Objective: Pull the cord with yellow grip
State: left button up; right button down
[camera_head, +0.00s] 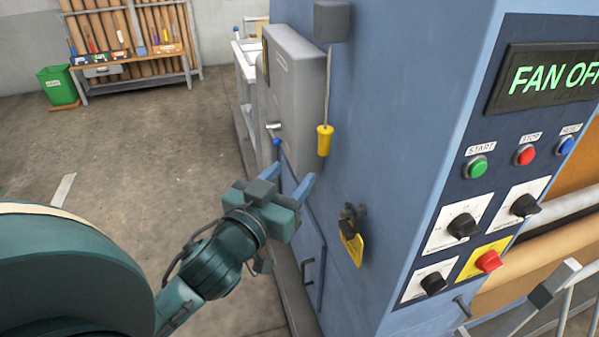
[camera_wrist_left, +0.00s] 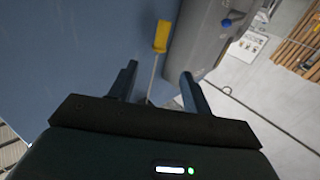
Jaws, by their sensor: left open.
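A cord (camera_head: 328,90) hangs from a grey box (camera_head: 331,21) on the blue side wall of the machine. Its yellow grip (camera_head: 324,140) is at the lower end. My left gripper (camera_head: 291,182) is open and empty, below and slightly left of the grip in the head view, apart from it. In the left wrist view the yellow grip (camera_wrist_left: 161,37) shows ahead, beyond the tips of the open fingers (camera_wrist_left: 158,72), with the cord (camera_wrist_left: 153,75) between them. My right gripper is in neither view.
A knob or lock with a yellow tag (camera_head: 352,247) sticks out of the wall below the grip. A grey box (camera_head: 294,85) with a lever is left of the cord. A control panel (camera_head: 490,205) is at the right. Open floor (camera_head: 130,170) lies at the left.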

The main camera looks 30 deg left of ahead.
pick_arm(q)
jog(key=b, duration=1.1)
send_near(322, 140)
jog(key=w+p, duration=0.1)
jog(key=w, duration=0.6)
jog(key=shift+w+a+p, duration=0.2)
jog(key=shift+w+p, duration=0.15)
jog(key=shift+w, duration=0.6)
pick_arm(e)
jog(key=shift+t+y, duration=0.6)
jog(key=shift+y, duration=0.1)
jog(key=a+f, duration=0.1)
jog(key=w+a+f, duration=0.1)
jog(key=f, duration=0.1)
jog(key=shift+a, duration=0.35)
pick_arm(q)
jog(key=shift+c, duration=0.3)
